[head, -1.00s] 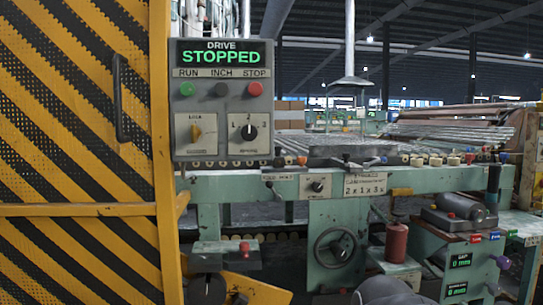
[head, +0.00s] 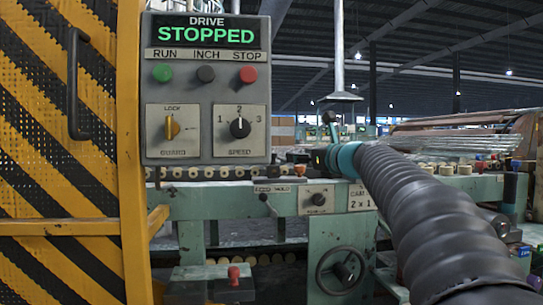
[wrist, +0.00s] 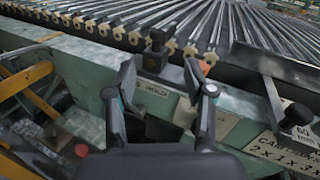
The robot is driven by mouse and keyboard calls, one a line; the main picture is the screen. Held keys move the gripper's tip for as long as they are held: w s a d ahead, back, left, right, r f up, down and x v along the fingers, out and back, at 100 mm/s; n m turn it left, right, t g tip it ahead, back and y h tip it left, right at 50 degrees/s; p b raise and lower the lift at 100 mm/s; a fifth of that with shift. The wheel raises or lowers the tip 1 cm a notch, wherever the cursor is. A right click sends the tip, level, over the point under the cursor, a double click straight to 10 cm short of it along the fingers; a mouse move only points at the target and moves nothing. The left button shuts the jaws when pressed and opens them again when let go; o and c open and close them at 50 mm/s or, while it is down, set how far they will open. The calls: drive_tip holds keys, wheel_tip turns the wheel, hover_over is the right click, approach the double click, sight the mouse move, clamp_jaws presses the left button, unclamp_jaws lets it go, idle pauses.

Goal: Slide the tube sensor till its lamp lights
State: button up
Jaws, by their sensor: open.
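In the wrist view my gripper (wrist: 160,74) is open and empty, its two dark fingers spread above the front edge of the green machine. A small black block with a knob (wrist: 155,50) stands on the rail just beyond and between the fingertips; it looks like the tube sensor, but I cannot be sure. A small orange-red cap (wrist: 204,67) shows beside the right finger; I cannot tell whether it is a lamp or lit. In the head view my arm reaches in from the lower right and hides much of the rail.
Glass tubes on rollers (wrist: 180,18) lie behind the rail. A metal plate (wrist: 275,62) with a black knob (wrist: 298,114) is at the right. The control box (head: 206,90) reads STOPPED. A yellow-black guard door (head: 60,180) stands at the left.

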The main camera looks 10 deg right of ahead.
drive_tip(key=shift+m, duration=0.8)
drive_tip(key=p+x, duration=0.2)
drive_tip(key=x, duration=1.2)
drive_tip(key=shift+s+a, duration=0.1)
drive_tip(key=shift+a, duration=0.1)
clamp_jaws()
